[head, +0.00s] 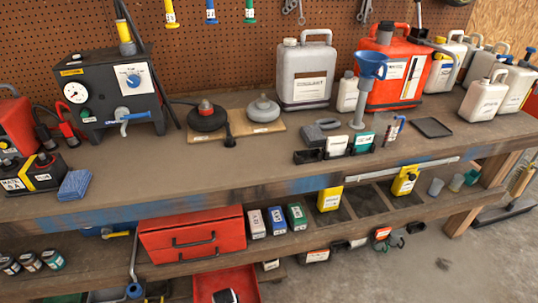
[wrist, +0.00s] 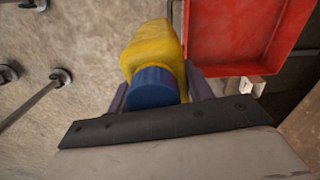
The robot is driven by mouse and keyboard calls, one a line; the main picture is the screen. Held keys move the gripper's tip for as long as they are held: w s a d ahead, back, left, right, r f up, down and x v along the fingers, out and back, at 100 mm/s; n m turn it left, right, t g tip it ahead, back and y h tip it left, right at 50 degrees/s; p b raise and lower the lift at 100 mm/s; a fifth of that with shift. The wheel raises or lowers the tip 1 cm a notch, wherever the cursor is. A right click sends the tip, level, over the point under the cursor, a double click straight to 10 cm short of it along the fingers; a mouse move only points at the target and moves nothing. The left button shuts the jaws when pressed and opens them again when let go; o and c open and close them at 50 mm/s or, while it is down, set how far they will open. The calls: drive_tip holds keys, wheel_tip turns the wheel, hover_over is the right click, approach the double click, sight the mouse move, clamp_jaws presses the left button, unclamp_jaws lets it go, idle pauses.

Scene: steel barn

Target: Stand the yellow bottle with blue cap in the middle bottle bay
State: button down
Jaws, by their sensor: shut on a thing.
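In the wrist view, a yellow bottle with a blue cap (wrist: 153,50) is held by my gripper (wrist: 157,92). The dark fingers are shut on either side, close to the blue cap, which faces the camera. The rest of the bottle extends away from the gripper above bare floor. My gripper and this bottle do not show in the head view. On the lower shelf, the middle bottle bay (head: 366,200) is a dark, empty square. One yellow bottle (head: 329,199) stands in the bay to its left and another (head: 404,181) in the bay to its right.
A red open drawer (wrist: 235,45) is close to the right of the held bottle. A red drawer box (head: 192,234) and several small cartons (head: 277,220) stand left of the bays. Small cups (head: 436,186) stand at right. The crowded bench top (head: 270,165) overhangs the lower shelf.

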drive_tip(key=w+d+r+n+b, duration=0.1)
drive_tip(key=w+d+r+n, duration=0.3)
drive_tip(key=d+r+n, duration=0.2)
drive_tip(key=w+d+r+n+b, duration=0.1)
drive_tip(key=w+d+r+n, duration=0.4)
drive_tip(key=d+r+n, duration=0.2)
drive_tip(key=shift+d+r+b, duration=0.4)
drive_tip(key=shift+d+r, duration=0.2)
drive_tip(key=shift+r, duration=0.25)
drive_tip(key=shift+a, duration=0.1)
drive_tip(key=shift+w, duration=0.1)
